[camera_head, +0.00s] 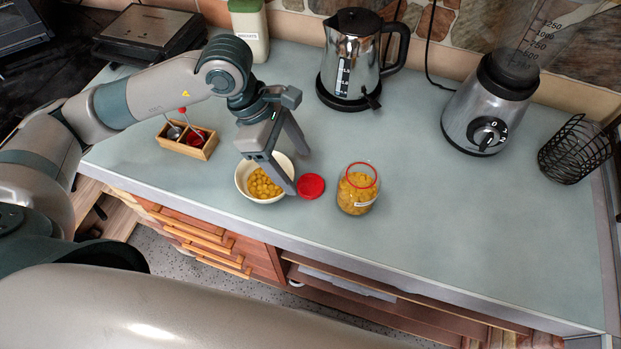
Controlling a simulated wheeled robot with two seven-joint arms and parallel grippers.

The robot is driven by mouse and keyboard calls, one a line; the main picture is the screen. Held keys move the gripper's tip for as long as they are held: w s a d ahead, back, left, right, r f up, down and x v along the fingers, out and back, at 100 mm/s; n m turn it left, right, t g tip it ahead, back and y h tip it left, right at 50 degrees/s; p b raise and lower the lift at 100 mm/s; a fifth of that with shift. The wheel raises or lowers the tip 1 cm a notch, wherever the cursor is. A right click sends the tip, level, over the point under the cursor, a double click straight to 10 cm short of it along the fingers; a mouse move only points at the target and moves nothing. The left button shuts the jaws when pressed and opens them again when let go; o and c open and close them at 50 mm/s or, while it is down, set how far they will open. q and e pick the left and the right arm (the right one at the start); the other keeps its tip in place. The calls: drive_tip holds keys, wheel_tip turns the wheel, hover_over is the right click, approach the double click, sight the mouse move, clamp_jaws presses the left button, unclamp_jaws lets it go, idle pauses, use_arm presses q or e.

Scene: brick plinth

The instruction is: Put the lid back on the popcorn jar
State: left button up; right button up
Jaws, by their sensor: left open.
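The popcorn jar (357,194) is clear glass with yellow contents and a red ring at its open mouth. It stands upright on the counter, right of the bowl. The red lid (311,186) lies flat on the counter between the bowl and the jar. My left gripper (298,173) is open and empty, with its fingers pointing down above the bowl's right side and close to the lid. One finger hides part of the bowl. I cannot tell its exact height above the lid. My right gripper is not in view.
A white bowl (242,181) of yellow kernels stands left of the lid. A wooden box (187,147) is farther left. A kettle (351,75), a blender (488,110) and a black wire basket (574,151) stand behind and to the right. The counter (450,220) right of the jar is clear.

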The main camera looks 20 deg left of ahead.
sight(312, 185)
use_arm(q)
drive_tip(key=shift+d+f, duration=0.2)
drive_tip(key=shift+f, duration=0.4)
drive_tip(key=shift+d+f+p, duration=0.15)
drive_tip(key=shift+d+p, duration=0.05)
drive_tip(key=shift+p, duration=0.3)
drive_tip(key=p+x, duration=0.1)
drive_tip(key=x, duration=0.1)
drive_tip(key=p+x, duration=0.1)
drive_tip(key=shift+w+d+f, duration=0.2)
drive_tip(key=shift+d+f, duration=0.05)
drive_tip(key=shift+f, duration=0.05)
drive_tip(key=shift+d+f, duration=0.1)
drive_tip(key=shift+f, duration=0.3)
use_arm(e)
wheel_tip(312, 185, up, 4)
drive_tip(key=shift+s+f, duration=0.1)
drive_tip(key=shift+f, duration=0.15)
use_arm(q)
drive_tip(key=c, duration=1.1)
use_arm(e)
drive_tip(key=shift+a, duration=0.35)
